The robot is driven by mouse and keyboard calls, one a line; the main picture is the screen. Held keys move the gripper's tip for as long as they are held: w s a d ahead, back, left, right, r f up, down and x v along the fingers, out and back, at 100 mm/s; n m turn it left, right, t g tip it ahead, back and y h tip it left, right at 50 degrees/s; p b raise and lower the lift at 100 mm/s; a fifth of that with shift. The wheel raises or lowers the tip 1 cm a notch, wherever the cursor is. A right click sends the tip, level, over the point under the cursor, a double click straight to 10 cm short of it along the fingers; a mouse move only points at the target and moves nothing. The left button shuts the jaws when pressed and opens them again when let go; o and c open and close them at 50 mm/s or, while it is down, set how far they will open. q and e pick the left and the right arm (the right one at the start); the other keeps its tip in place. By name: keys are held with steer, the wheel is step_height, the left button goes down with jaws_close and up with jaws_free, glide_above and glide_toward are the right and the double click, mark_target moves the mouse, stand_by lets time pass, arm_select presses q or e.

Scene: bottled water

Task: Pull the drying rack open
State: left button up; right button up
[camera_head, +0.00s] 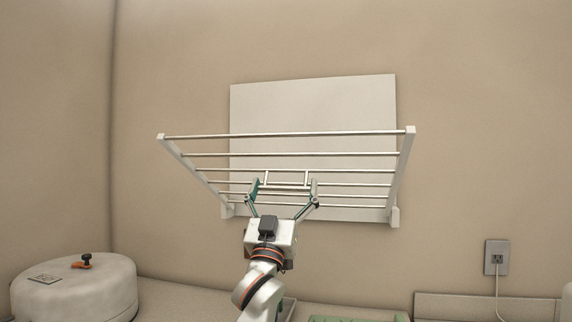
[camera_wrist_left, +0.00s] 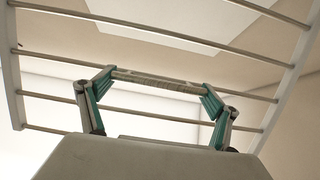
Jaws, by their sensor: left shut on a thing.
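The drying rack (camera_head: 290,134) is a white-sided frame with several metal bars, mounted in front of a white panel on the wall. Its top bar leans out from the wall and its lower ends meet the wall brackets, so it stands partly folded out. My left gripper (camera_head: 285,184) is at the small handle (camera_head: 287,171) in the middle of the lower bars. In the left wrist view the teal-lined fingers (camera_wrist_left: 158,86) span wide, one at each end of the handle bar (camera_wrist_left: 165,80), with rack bars (camera_wrist_left: 200,42) above and below. My right gripper is in neither view.
The white panel (camera_head: 315,107) is behind the rack. A round white lidded appliance (camera_head: 75,292) stands at the lower left. A wall outlet (camera_head: 497,257) with a cord is at the right. The space in front of the rack's upper bars looks clear.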

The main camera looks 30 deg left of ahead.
arm_select(q)
step_height(320, 180, down, 12)
steer(key=s+b, duration=0.1)
steer(key=b, duration=0.1)
steer(key=shift+s+d, duration=0.25)
steer(key=shift+s, duration=0.15)
steer(key=shift+f, duration=0.1)
steer(key=o, duration=1.4)
steer(key=v, duration=1.2)
steer(key=shift+f, duration=0.1)
